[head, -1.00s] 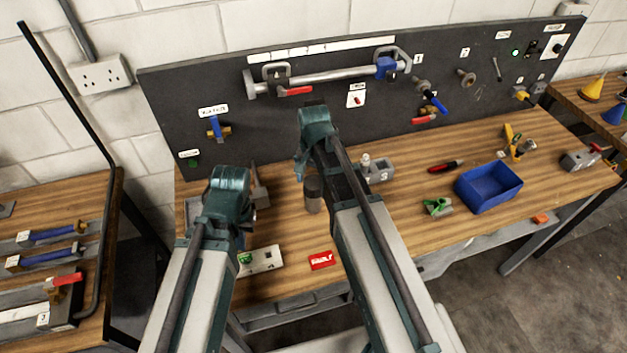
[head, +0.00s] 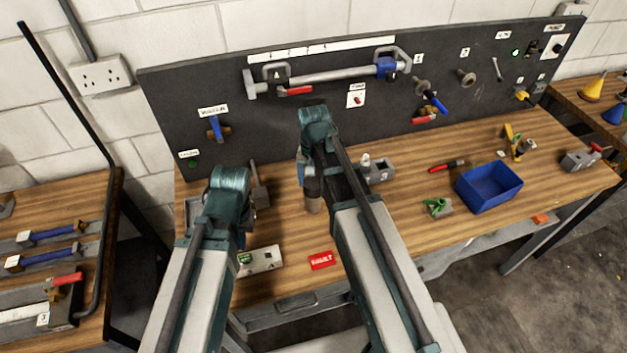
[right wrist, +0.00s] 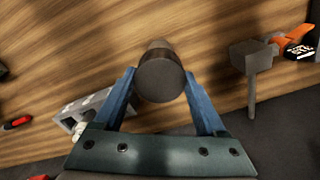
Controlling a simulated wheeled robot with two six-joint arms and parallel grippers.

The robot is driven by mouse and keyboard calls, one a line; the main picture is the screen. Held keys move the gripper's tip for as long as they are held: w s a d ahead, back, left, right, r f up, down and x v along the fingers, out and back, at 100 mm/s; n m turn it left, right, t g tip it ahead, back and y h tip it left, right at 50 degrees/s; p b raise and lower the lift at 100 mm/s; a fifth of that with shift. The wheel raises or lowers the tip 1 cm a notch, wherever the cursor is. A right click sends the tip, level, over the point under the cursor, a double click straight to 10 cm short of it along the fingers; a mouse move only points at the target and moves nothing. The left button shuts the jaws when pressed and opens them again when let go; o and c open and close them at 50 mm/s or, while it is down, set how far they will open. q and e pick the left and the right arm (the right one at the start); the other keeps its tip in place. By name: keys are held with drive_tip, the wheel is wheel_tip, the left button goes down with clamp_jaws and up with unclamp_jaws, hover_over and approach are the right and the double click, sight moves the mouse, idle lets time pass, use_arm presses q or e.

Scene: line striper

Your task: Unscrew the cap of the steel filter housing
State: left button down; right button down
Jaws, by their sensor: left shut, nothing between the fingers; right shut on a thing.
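The steel filter housing (head: 313,204) stands upright on the bench, beside my right forearm, with a dark cap (head: 313,186) on top. In the right wrist view the round dark cap (right wrist: 161,80) sits between my two blue fingers, with the steel body (right wrist: 158,44) partly showing behind it. My right gripper (right wrist: 160,85) is shut on the cap; in the head view its wrist and forearm hide most of it. My left gripper (head: 248,215) is shut and empty, left of the housing and low over the bench, its fingertips mostly hidden by my own wrist.
A grey block (head: 379,170) stands right of the housing. A red label block (head: 320,260) and a pale plate (head: 262,259) lie in front. A hammer-like tool (head: 259,187) lies behind my left gripper. A blue bin (head: 488,188) stands further right. The dark pegboard (head: 330,105) closes off the back.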

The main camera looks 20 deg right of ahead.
drive_tip(key=shift+n, duration=0.5)
drive_tip(key=n, duration=0.3)
drive_tip(key=shift+n, duration=0.8)
drive_tip(key=shift+n, duration=2.3)
